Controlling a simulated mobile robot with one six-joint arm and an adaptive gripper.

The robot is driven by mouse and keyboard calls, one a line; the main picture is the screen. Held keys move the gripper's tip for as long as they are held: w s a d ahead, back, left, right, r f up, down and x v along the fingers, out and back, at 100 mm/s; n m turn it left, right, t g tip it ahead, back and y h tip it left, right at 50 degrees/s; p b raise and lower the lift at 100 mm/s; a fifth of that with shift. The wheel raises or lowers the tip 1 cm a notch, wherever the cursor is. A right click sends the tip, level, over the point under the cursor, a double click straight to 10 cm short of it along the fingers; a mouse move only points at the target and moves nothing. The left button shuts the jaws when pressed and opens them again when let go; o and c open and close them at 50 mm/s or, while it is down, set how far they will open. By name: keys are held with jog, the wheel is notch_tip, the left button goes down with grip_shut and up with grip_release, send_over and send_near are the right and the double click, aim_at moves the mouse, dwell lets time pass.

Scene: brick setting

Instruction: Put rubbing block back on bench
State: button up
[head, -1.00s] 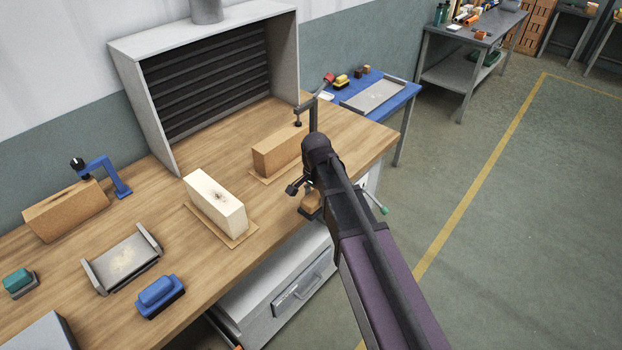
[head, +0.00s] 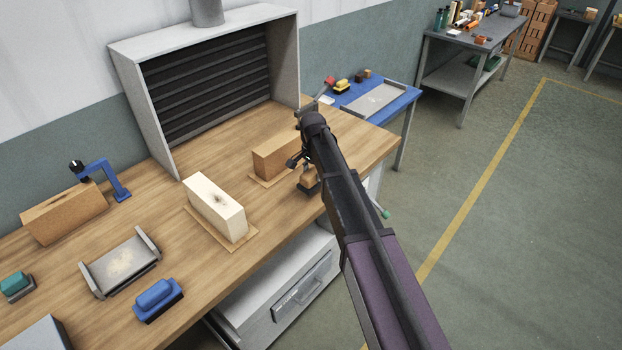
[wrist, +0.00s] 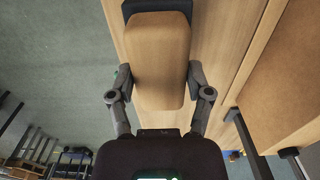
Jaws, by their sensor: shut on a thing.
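The rubbing block (wrist: 158,60) has a tan, rounded grip and a dark base. My gripper (wrist: 160,84) is shut on its tan grip, one finger on each side. In the head view the block (head: 309,177) shows just below my gripper (head: 303,164), over the front edge of the wooden bench (head: 262,225), near the right end. It is right of a brown brick (head: 277,157) on a thin board. Wood grain shows behind the block in the wrist view. I cannot tell whether its base touches the bench.
A cream brick (head: 215,205) stands on a board in the middle. A blue-handled block (head: 158,297), a grey tray (head: 120,265), a teal-handled block (head: 16,283) and another brown brick (head: 65,212) lie left. A slatted hood (head: 290,60) stands behind. A blue table (head: 408,97) is beyond.

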aim_at(313, 177)
jog(key=shift+w, duration=0.4)
jog(key=shift+w+f+b, duration=0.25)
jog(key=shift+f+b, duration=0.4)
jog(key=shift+b, duration=0.05)
jog(key=shift+f+b, duration=1.15)
jog(key=shift+f, duration=0.2)
jog(key=o, duration=1)
jog(key=shift+r, duration=0.25)
notch_tip(313, 177, up, 12)
jog(key=p, duration=1.2)
